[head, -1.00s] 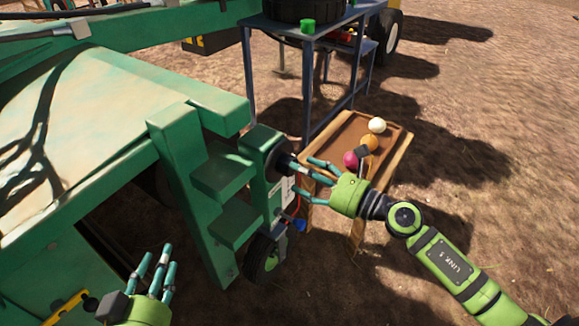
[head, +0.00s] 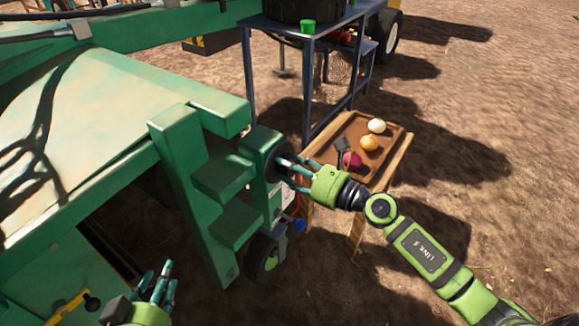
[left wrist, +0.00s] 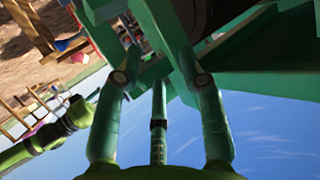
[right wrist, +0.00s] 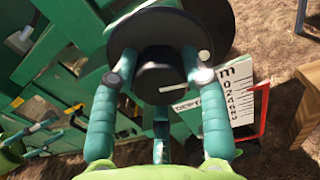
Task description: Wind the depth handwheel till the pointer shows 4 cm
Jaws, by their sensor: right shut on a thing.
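The depth handwheel (right wrist: 222,28) is a dark disc with a black hub (right wrist: 160,75) and a white mark, on the green machine's post. In the head view the handwheel (head: 280,158) is partly covered by my right gripper (head: 297,165). In the right wrist view the right gripper (right wrist: 160,78) has its fingers closed around the hub. The white depth scale (right wrist: 222,100) shows beside the wheel, with a red pointer (right wrist: 264,115) at its right and lower edge. I cannot read its exact value. My left gripper (head: 160,284) is open and empty at lower left; its fingers also show in the left wrist view (left wrist: 160,85).
A wooden tray table (head: 398,150) with several onions stands right of the wheel. A blue metal stand (head: 249,80) is behind it. A small ground wheel (head: 263,258) is below the post. Green machine steps (head: 225,175) lie to the left.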

